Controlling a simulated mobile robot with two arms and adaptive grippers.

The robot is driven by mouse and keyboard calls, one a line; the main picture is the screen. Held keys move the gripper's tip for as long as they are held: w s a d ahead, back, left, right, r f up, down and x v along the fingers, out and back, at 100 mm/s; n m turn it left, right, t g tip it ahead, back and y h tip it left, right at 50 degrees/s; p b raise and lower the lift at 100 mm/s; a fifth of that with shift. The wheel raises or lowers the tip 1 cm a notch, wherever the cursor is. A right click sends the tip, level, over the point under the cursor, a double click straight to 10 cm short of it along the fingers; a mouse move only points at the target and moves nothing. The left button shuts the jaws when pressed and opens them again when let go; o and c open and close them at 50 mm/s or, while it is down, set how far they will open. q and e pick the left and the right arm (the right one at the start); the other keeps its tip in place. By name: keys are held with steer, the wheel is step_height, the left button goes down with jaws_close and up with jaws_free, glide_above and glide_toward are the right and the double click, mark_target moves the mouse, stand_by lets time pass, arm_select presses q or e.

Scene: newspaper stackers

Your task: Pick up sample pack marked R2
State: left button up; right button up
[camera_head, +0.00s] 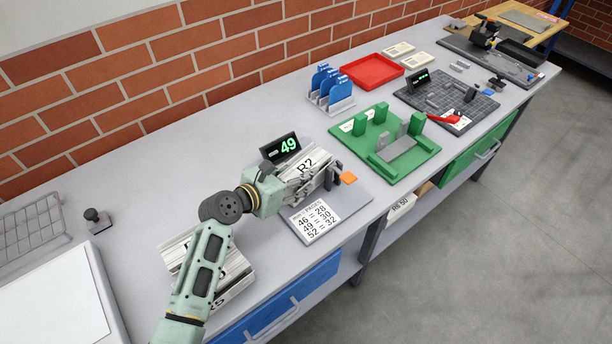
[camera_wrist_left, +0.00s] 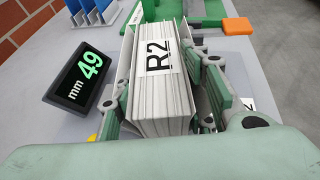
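The sample pack marked R2 (camera_head: 308,160) is a thick block of pale sheets with a white label. It lies at the gauge with the lit display (camera_head: 287,146) reading 49. In the left wrist view the pack (camera_wrist_left: 165,90) runs between the two fingers of my left gripper (camera_wrist_left: 168,105). The left gripper (camera_head: 300,183) has one finger along each side of the pack. The fingers are very near its sides; whether both press on it is not clear. The display (camera_wrist_left: 84,76) stands left of the pack. My right gripper is not in view.
A page-count card (camera_head: 314,219) lies in front of the pack, with an orange block (camera_head: 348,178) to its right. More packs (camera_head: 236,272) lie partly behind my left arm. A green fixture (camera_head: 385,158), blue rack (camera_head: 330,90) and red tray (camera_head: 372,71) stand further along the bench.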

arm_select(q)
jaws_close()
steer(key=shift+r, duration=0.1)
steer(key=shift+w, duration=0.1)
